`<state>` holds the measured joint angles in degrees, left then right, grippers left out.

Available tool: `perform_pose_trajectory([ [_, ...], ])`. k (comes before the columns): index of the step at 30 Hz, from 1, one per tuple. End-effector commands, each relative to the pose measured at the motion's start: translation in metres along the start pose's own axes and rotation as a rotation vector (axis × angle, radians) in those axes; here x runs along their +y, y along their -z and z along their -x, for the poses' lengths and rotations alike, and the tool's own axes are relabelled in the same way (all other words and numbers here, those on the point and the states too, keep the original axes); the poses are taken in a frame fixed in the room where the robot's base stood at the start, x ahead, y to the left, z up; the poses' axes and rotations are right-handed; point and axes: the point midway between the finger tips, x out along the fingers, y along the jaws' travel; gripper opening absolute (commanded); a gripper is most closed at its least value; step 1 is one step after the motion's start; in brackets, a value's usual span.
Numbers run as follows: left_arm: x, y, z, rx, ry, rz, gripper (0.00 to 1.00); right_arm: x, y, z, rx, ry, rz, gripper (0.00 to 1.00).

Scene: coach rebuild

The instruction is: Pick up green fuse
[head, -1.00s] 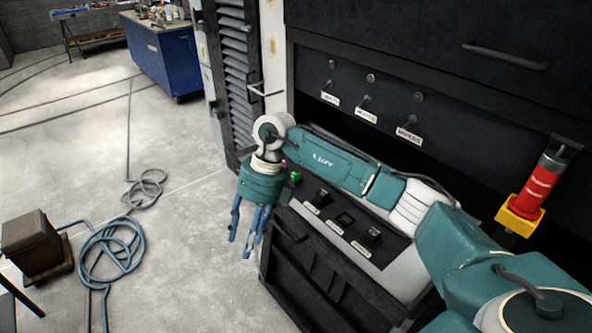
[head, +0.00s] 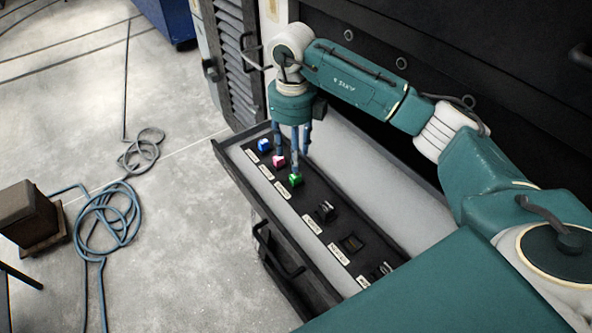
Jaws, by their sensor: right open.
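The green fuse (head: 296,181) is a small block seated in the black strip of a pulled-out drawer (head: 345,175). A pink fuse (head: 279,161) and a blue fuse (head: 264,145) sit in the same strip, farther back. My right gripper (head: 292,160) points down over the strip, its blue fingers open. One fingertip appears close to the top of the green fuse; I cannot tell whether it touches. Nothing shows between the fingers. My left gripper is out of view.
Several dark fittings, such as one at the strip's middle (head: 326,211), line the near part of the strip, with white labels beside them. The black cabinet (head: 440,60) rises behind. Coiled blue hose (head: 108,222) and a brown box (head: 27,213) lie on the floor at left.

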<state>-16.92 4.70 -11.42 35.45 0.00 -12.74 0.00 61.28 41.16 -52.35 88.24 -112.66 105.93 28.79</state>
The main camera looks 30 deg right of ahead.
Motion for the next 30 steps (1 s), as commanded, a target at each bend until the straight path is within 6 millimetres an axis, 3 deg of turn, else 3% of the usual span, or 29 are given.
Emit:
perform_pose_trajectory([
  [3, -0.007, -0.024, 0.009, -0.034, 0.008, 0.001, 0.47, 0.0, 0.001, -0.018, 0.004, -0.001, 0.0, 0.44],
  [6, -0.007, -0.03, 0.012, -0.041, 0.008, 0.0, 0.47, 0.0, 0.0, -0.028, 0.001, 0.0, -0.001, 0.44],
  [11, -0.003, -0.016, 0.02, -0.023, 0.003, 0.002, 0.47, -0.002, 0.001, -0.038, 0.004, -0.001, -0.001, 0.44],
  [15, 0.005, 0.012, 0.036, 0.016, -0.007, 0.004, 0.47, -0.005, 0.002, -0.059, 0.006, -0.001, -0.001, 0.44],
  [18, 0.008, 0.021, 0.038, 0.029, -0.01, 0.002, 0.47, -0.005, 0.002, -0.074, 0.004, -0.001, 0.0, 0.44],
  [28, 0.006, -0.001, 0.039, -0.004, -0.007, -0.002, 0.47, -0.006, 0.001, -0.085, 0.0, 0.0, 0.0, 0.44],
  [30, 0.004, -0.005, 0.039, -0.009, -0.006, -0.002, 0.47, -0.006, 0.0, -0.085, 0.0, 0.0, 0.0, 0.32],
])
